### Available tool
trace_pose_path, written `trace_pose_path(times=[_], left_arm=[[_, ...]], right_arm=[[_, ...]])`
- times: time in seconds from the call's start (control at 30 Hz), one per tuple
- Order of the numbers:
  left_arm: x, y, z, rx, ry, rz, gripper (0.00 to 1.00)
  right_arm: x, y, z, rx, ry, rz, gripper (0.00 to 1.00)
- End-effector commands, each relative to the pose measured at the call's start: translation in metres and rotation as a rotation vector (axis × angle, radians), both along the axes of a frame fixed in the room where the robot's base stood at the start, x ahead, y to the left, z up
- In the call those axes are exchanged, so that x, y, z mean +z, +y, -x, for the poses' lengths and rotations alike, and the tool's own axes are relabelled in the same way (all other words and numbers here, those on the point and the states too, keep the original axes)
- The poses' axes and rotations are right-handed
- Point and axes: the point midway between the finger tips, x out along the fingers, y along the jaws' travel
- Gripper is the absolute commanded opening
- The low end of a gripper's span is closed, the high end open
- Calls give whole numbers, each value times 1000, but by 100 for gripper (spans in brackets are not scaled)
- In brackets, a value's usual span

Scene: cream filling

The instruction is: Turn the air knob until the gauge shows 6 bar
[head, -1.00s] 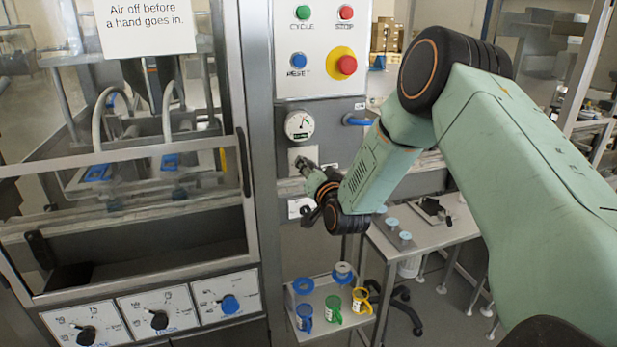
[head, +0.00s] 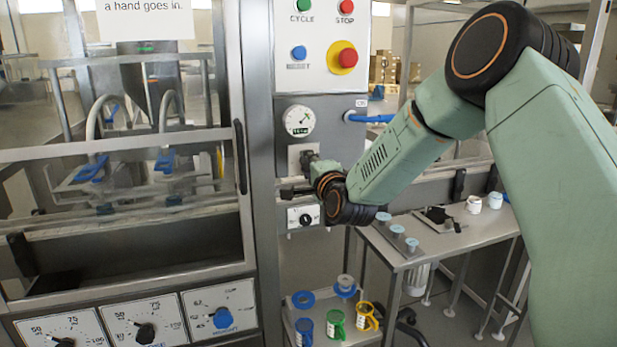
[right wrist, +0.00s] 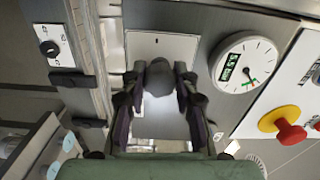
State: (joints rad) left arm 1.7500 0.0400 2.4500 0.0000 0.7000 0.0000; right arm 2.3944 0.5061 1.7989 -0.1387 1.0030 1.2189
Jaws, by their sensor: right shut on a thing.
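The air knob (right wrist: 160,77) is a dark grey round knob on a pale square plate, seen in the right wrist view. My right gripper (right wrist: 158,88) is shut on it, one finger on each side. In the head view the right gripper (head: 313,175) is at the panel just below the gauge, and it largely hides the knob. The gauge (head: 298,120) is a round white dial with a small digital display. In the right wrist view the gauge (right wrist: 245,62) is turned sideways, and its display appears to read 5.5 bar. My left gripper is not in view.
Coloured buttons, including a red emergency stop (head: 347,57), sit above the gauge. A small switch plate (head: 305,217) is below the gripper. A guarded machine is left; a cart with cups (head: 335,320) stands below.

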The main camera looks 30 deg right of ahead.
Motion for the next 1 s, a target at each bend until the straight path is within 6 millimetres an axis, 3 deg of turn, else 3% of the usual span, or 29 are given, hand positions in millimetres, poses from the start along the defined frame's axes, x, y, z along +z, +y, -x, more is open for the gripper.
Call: trace_pose_path(times=[0.1, 0.4, 1.0], left_arm=[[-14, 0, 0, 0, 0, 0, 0], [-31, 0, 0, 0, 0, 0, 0], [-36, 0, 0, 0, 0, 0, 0]], right_arm=[[-3, -1, 0, -2, -24, -89, 0], [-3, 0, 0, -2, -59, -249, 0], [-2, 0, 1, -2, -72, -317, 0]])
